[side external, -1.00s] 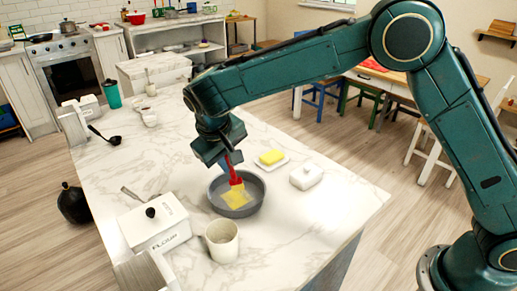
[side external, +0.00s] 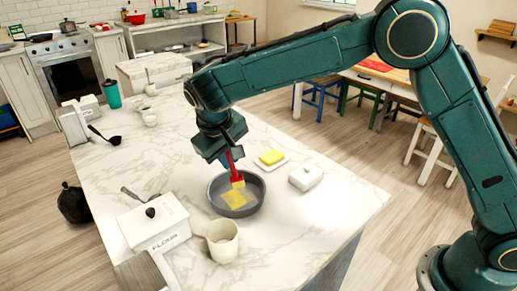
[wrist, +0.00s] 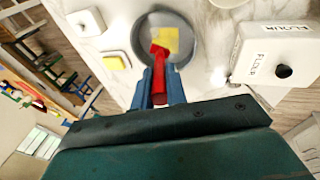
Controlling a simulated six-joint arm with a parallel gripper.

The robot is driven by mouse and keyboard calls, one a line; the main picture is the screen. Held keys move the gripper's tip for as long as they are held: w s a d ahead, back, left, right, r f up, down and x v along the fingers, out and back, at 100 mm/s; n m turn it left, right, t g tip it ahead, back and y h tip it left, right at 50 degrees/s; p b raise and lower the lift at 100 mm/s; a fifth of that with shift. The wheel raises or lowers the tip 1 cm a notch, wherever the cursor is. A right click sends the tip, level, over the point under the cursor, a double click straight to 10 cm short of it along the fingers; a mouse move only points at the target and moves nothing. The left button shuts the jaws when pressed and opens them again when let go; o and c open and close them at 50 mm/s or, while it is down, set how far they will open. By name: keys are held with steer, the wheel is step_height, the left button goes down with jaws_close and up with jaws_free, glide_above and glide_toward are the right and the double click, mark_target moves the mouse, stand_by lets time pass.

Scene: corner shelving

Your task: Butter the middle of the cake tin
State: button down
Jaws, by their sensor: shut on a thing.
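The wrist view also shows the brush (wrist: 159,62) between my blue fingers (wrist: 160,88). A yellow butter patch (side external: 234,201) lies on the middle of the floor of the tin, beside the bristles. I cannot tell whether the bristles touch the floor. A block of butter (side external: 271,157) lies on a white dish behind and right of the tin; it also shows in the wrist view (wrist: 116,62).
A white lidded butter dish cover (side external: 306,177) stands right of the tin. A cream mug (side external: 222,241) is close in front, and a white flour box (side external: 155,222) is to the left. A black ladle (side external: 105,136) lies farther left. The marble counter (side external: 310,222) is clear at front right.

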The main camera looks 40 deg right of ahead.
steer(key=d+r, duration=0.3)
steer(key=d, duration=0.1)
steer(key=shift+s+r, duration=0.2)
steer(key=shift+r, duration=0.15)
steer(key=shift+f, duration=2.5)
steer(key=shift+r, duration=0.1)
